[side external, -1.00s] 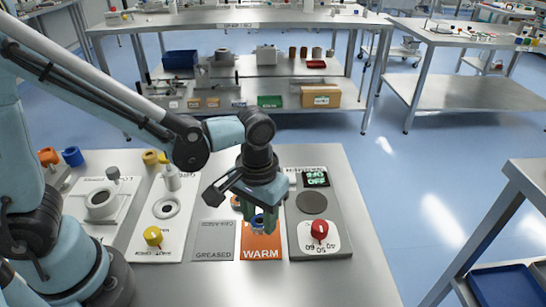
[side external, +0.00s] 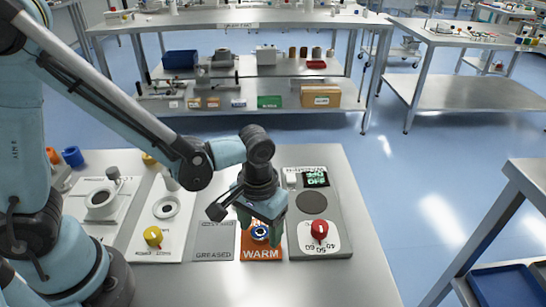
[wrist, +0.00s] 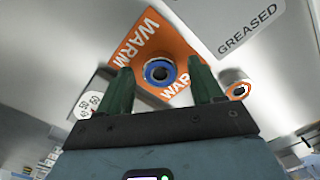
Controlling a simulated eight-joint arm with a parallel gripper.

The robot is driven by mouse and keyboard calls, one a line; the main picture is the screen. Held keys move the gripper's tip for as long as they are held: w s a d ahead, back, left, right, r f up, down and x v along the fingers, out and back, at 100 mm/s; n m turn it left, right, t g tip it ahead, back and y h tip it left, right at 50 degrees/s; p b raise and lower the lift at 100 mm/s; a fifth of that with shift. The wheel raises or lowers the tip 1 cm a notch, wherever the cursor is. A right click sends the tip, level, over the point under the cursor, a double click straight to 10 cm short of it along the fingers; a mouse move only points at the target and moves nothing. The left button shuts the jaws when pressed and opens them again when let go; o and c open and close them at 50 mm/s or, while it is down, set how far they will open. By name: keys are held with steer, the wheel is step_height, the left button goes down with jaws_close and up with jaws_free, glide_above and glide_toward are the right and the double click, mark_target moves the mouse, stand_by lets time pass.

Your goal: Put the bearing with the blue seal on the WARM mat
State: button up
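The bearing with the blue seal (side external: 260,239) lies flat on the orange WARM mat (side external: 262,254). In the wrist view the blue-sealed bearing (wrist: 149,73) sits on the WARM mat (wrist: 146,38), between the lines of my green fingers. My gripper (side external: 262,220) is just above and behind the bearing in the side view. In the wrist view my gripper (wrist: 162,78) is open, its fingers apart on either side of the bearing with a visible gap. The exact height of the fingertips over the mat is hard to tell.
The grey GREASED mat (side external: 213,254) lies left of the WARM mat. A heater unit with a red knob (side external: 319,228) and round dark plate (side external: 312,203) stands close on the right. An orange-rimmed bearing (wrist: 239,89) lies nearby.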

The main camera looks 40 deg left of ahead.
mark_target(260, 232)
steer(key=shift+r, duration=0.15)
step_height(260, 232, up, 12)
steer(key=s+a+m+t, duration=0.1)
steer(key=a+t, duration=0.6)
steer(key=a, duration=0.6)
steer(key=shift+r+m, duration=0.3)
steer(key=shift+r, duration=0.1)
stand_by(1.2)
